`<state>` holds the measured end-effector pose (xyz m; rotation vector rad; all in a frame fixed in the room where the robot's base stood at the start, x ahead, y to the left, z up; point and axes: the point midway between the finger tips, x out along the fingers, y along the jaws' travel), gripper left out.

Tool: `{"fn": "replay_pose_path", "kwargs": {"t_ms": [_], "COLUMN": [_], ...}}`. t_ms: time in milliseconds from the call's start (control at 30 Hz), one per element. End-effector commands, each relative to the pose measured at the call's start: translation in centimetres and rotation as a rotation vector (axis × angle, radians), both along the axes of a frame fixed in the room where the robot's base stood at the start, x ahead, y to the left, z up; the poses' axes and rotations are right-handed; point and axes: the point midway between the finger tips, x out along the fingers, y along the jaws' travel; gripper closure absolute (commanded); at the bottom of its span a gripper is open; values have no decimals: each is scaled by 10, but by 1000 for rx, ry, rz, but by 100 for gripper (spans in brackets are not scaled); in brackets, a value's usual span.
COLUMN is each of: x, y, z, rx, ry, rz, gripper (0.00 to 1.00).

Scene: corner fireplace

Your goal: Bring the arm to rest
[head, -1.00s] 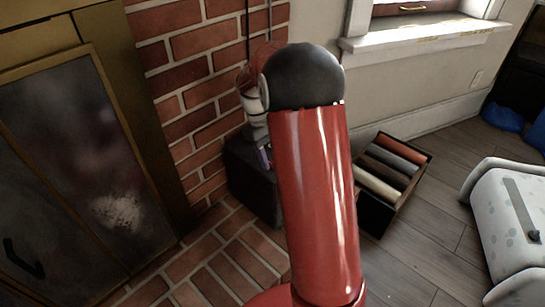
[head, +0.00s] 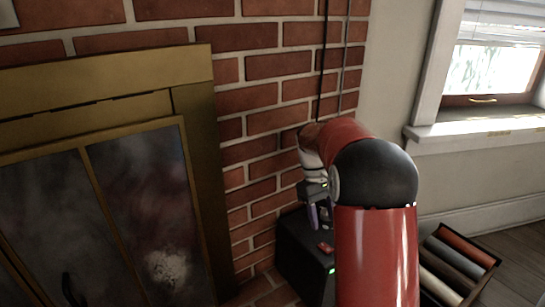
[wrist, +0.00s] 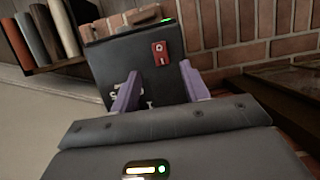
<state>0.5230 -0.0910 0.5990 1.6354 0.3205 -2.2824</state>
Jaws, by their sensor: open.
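My gripper (head: 318,213) is at the end of my red arm, above a black box in the brick corner. In the wrist view its two purple fingers (wrist: 160,88) stand apart with nothing between them. Beyond the fingers is the black box (wrist: 118,62), with white lettering partly hidden by them. A red switch (wrist: 161,53) is on the box, and it also shows in the head view (head: 325,247). I cannot tell the exact gap between the fingertips and the box. My forearm hides part of the box's right side in the head view.
A brass-framed glass fireplace door (head: 135,190) is on the left, beside the brick wall (head: 262,130). Two dark cords hang on the wall. A crate (head: 482,250) of rolled items stands at the lower right, below a window sill (head: 470,133).

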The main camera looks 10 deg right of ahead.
Motion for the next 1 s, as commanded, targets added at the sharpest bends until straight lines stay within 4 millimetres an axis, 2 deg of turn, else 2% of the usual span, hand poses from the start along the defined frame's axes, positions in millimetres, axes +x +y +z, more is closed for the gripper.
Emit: {"fn": "replay_pose_path", "kwargs": {"t_ms": [167,400,533,767,1000], "x": [-16,-72,-106,-168,-223], "y": [10,36,49,69,85], "z": [22,68,84,95,87], "rx": [-3,3,16,58,120], "ry": [-67,-262,-369,-555,-725], "rz": [-20,-97,-143,-229,-318], "gripper": [55,55,55,55,55]}}
